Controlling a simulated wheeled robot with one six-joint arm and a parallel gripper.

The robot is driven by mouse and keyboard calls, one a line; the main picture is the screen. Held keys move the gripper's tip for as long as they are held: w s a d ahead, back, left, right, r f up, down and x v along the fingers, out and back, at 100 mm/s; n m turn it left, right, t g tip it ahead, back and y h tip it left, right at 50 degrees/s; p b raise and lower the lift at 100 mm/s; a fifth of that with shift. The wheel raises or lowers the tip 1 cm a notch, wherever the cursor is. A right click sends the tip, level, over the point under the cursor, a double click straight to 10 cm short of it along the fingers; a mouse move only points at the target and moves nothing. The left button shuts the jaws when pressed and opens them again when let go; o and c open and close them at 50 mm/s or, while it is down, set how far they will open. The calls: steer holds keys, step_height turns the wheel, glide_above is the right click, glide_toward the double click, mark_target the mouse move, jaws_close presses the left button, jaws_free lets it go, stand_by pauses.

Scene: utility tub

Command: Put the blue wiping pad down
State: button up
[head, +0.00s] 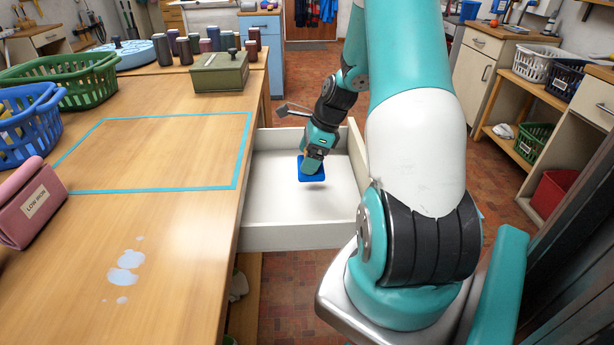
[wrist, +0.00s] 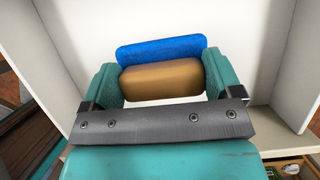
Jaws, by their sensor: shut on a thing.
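The blue wiping pad (head: 312,170) is in my gripper (head: 313,154), over the open white drawer (head: 290,236) at the table's right side. In the wrist view the pad (wrist: 160,50) shows a blue face and a tan block (wrist: 162,79) held between the two teal fingers of my gripper (wrist: 162,82). In the head view a faint shadow lies below the pad on the drawer floor, so it looks a little above it. The exact gap is hard to tell. The drawer looks otherwise empty.
The wooden table (head: 180,260) bears a teal-taped rectangle (head: 180,116), a pale spill (head: 126,262), a pink case (head: 30,203), a green box (head: 220,72) and green (head: 70,80) and blue (head: 28,122) baskets. Drawer walls stand close around my gripper.

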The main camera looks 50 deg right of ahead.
steer(key=shift+f, duration=2.8)
steer(key=o, duration=0.7)
steer(key=shift+f+b, duration=0.1)
steer(key=shift+b, duration=0.2)
